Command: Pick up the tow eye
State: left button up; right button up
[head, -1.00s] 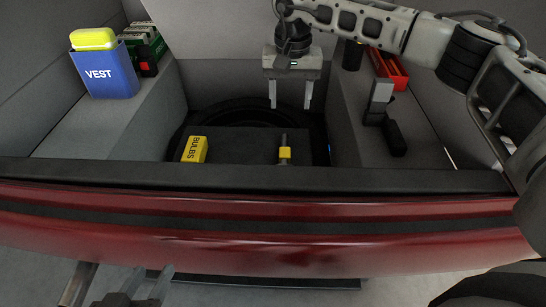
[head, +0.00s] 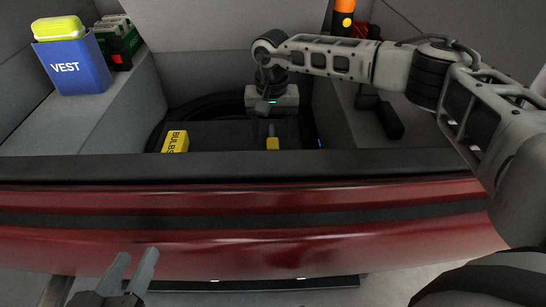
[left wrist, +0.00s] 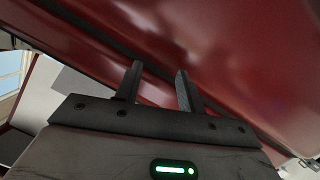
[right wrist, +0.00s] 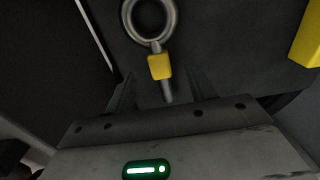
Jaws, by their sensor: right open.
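The tow eye, a metal ring on a shaft with a yellow collar (right wrist: 160,66), lies on the dark floor of the boot. In the head view its yellow collar (head: 272,144) shows just below my right gripper (head: 273,118). In the right wrist view the right gripper (right wrist: 160,86) is open. The shaft points in between its fingers, with the collar near the fingertips and the ring beyond. I cannot tell whether the fingers touch it. My left gripper (head: 133,268) is open and empty in front of the red bumper; it also shows in the left wrist view (left wrist: 158,80).
A yellow bulbs box (head: 175,142) lies left of the tow eye. A blue vest bin (head: 72,66) and a green case (head: 120,45) stand on the left ledge. A dark block (head: 390,120) and an orange lamp (head: 344,12) are at right. The black sill (head: 220,170) runs across the front.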

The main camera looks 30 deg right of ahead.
aim_at(273, 145)
pick_arm(q)
jog(key=shift+d+f+n+h+b, duration=0.2)
jog(key=shift+n+h+b, duration=0.1)
jog(key=shift+b, duration=0.7)
pick_arm(e)
jog(key=f, duration=0.4)
jog(key=shift+s+f, duration=0.3)
jog(key=shift+f, duration=0.05)
pick_arm(q)
jog(key=shift+r+t, duration=0.3)
jog(key=shift+r, duration=0.15)
pick_arm(e)
jog(key=shift+f, duration=0.2)
grip_shut()
pick_arm(q)
jog(key=shift+w+d+r, duration=0.1)
jog(key=shift+w+r, duration=0.05)
jog(key=shift+r, duration=0.1)
pick_arm(e)
jog(key=shift+w+r, duration=0.1)
jog(key=shift+r, duration=0.1)
